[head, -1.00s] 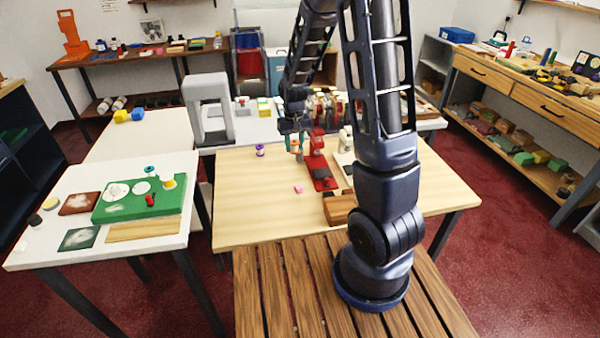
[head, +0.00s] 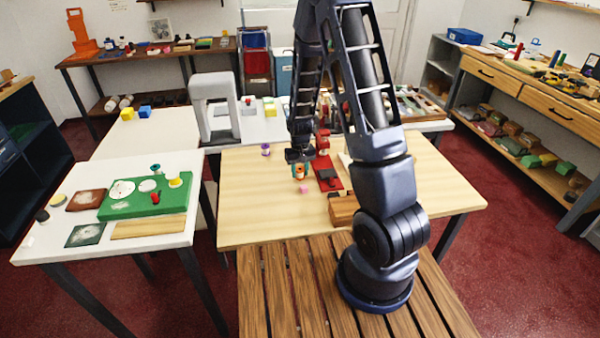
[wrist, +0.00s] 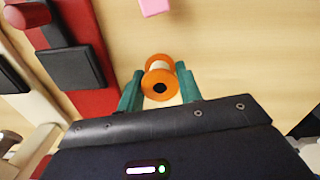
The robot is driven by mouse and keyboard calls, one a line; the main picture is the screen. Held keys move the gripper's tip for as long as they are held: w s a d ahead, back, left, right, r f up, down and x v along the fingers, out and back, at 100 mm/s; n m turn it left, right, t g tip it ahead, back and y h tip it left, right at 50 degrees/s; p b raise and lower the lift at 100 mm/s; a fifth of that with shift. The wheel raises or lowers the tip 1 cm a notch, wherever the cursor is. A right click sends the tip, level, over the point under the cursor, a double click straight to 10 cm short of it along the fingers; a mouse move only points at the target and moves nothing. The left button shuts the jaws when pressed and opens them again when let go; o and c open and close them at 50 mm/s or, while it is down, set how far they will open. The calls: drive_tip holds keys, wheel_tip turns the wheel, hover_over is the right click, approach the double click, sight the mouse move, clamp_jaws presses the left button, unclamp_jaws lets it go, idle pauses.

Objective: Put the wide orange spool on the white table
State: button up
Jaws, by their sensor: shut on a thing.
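The wide orange spool (wrist: 160,82), with orange flanges and a pale middle, is between the teal fingers of my gripper (wrist: 159,90) in the wrist view. The gripper is shut on it. In the head view my gripper (head: 300,170) is over the light wooden table, left of a red stand. I cannot tell whether the spool touches the wood. A white table (head: 60,235) stands at the left, bearing a green board, and it is apart from the wooden table.
A pink block (head: 304,189) lies just in front of my gripper. The red stand (head: 326,172) is close on the right, with a wooden block (head: 343,210) nearer. A purple spool (head: 266,149) stands left. The wooden table's left half (head: 250,200) is mostly clear.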

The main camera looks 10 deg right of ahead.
drive_tip(key=shift+f, duration=0.25)
drive_tip(key=shift+f, duration=0.1)
drive_tip(key=o, duration=1)
drive_tip(key=shift+c, duration=0.2)
